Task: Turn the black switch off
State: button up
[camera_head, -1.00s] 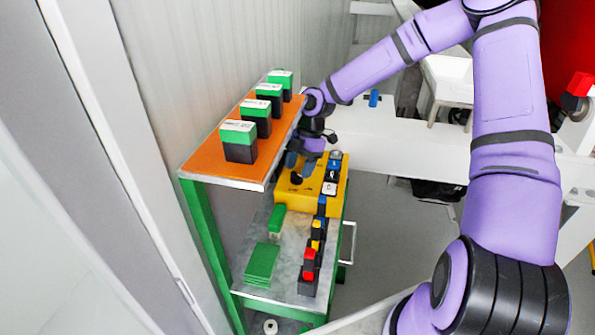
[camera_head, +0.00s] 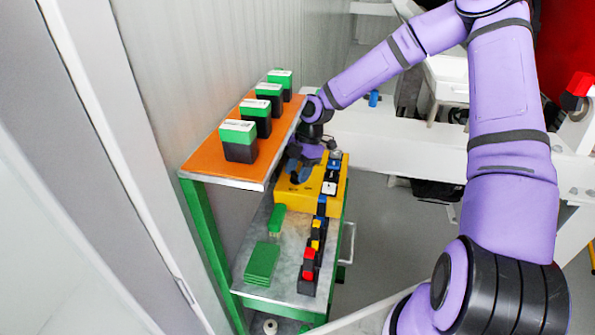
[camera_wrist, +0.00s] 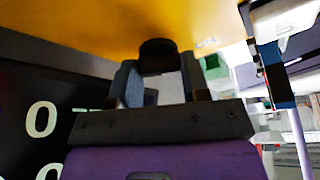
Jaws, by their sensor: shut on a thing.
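The black switch (camera_wrist: 158,52) shows in the wrist view as a dark rounded knob on the yellow box (camera_wrist: 110,22). My gripper (camera_wrist: 158,74) is shut on it, with one blue-grey finger on each side of the knob. In the head view the yellow box (camera_head: 310,202) sits on the lower shelf of the cart. My gripper (camera_head: 298,172) is over its left back part and largely hides the black switch there. I cannot read the switch's position.
An orange shelf (camera_head: 205,160) bearing several green-and-black blocks is close to the left of my gripper. A white button piece (camera_head: 329,188) is on the box's right side. Green plates (camera_head: 262,262) and red-topped parts (camera_head: 309,253) lie in front on the lower shelf.

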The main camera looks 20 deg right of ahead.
jog(key=m+t, duration=0.1)
jog(key=m, duration=0.2)
jog(key=m+t, duration=0.1)
jog(key=m, duration=0.2)
jog(key=shift+s, duration=0.15)
jog(key=m+t, duration=0.2)
jog(key=m, duration=0.3)
jog(key=shift+m, duration=0.4)
jog(key=o, duration=0.6)
jog(key=shift+o, duration=0.2)
jog(key=v, duration=1)
jog(key=shift+s+r, duration=0.25)
jog(key=shift+r, duration=0.15)
